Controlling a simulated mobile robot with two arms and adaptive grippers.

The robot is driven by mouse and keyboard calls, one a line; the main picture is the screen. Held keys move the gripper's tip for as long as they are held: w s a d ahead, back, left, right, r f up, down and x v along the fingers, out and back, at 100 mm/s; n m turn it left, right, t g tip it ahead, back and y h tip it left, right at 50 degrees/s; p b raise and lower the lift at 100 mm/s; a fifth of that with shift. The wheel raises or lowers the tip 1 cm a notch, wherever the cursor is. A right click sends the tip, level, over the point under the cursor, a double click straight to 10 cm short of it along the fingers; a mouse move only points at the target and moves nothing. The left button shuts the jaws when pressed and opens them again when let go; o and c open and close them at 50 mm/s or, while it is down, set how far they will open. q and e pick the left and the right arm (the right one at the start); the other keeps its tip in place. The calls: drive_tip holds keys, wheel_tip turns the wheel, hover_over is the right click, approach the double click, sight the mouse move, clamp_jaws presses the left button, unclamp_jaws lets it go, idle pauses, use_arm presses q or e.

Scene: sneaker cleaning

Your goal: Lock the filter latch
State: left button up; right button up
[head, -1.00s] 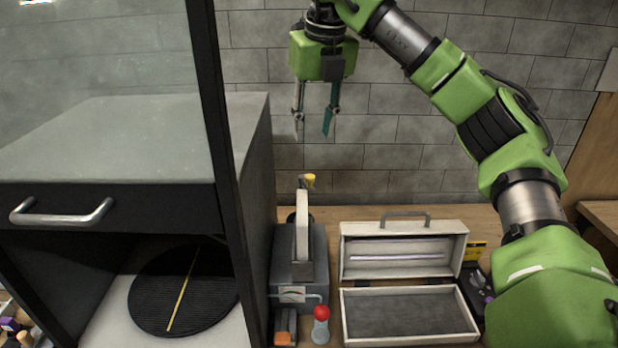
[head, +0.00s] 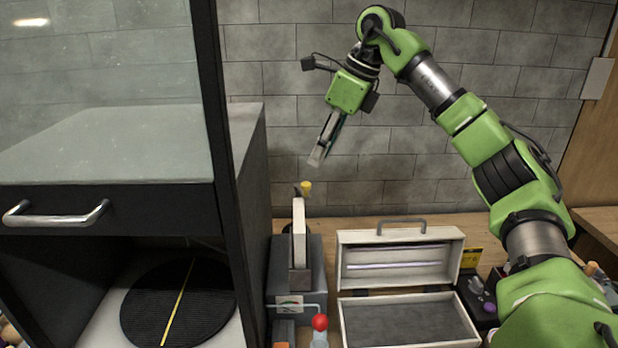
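A grey unit (head: 314,265) stands on the bench beside the dark cabinet. An upright pale plate (head: 299,230) rises from its top, with a small yellow-tipped lever (head: 305,187) at the upper end. I cannot tell for certain which part is the filter latch. My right gripper (head: 320,152) hangs in the air a little above the yellow tip, apart from it, tilted with its fingers down and left. The fingers overlap in this view, so their gap is hidden; nothing shows held. My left gripper is not in view.
The dark cabinet (head: 228,160) with a glass front and bar handle (head: 56,214) fills the left. An open pale case (head: 400,258) stands right of the unit. A red-topped bottle (head: 320,323) stands in front of it. A tiled wall (head: 440,150) is behind.

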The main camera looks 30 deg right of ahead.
sight(306, 183)
drive_tip(key=x, duration=0.8)
drive_tip(key=shift+s+d+p, duration=0.1)
drive_tip(key=shift+p, duration=0.3)
clamp_jaws()
